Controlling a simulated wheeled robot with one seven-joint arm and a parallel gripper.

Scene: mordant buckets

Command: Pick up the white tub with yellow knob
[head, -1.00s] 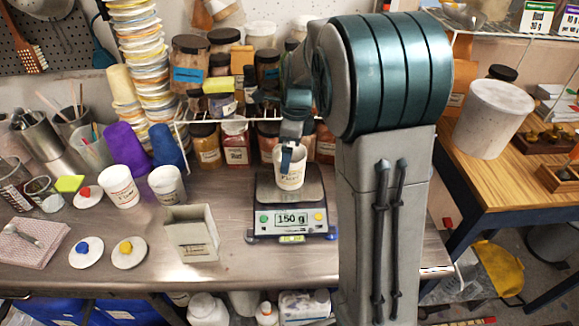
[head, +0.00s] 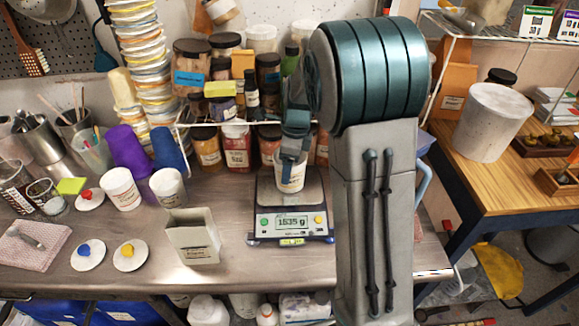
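A white tub (head: 291,183) stands upright on the scale (head: 291,226), its upper part partly covered by my gripper (head: 293,160). My gripper is at the tub's rim; its fingertips are partly hidden, so I cannot tell whether it grips the tub. Two more white tubs, one (head: 122,190) left of the other (head: 168,187), stand open on the left of the bench. A white disc with a yellow knob (head: 130,255) lies flat at the front left, apart from any tub. The scale display seems to read 1535 g.
White discs with a blue knob (head: 88,255) and a red knob (head: 89,199) lie on the steel bench (head: 260,277). An open beige box (head: 193,237) stands left of the scale. Jars (head: 236,145) and a wire rack crowd behind it. The bench front is mostly clear.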

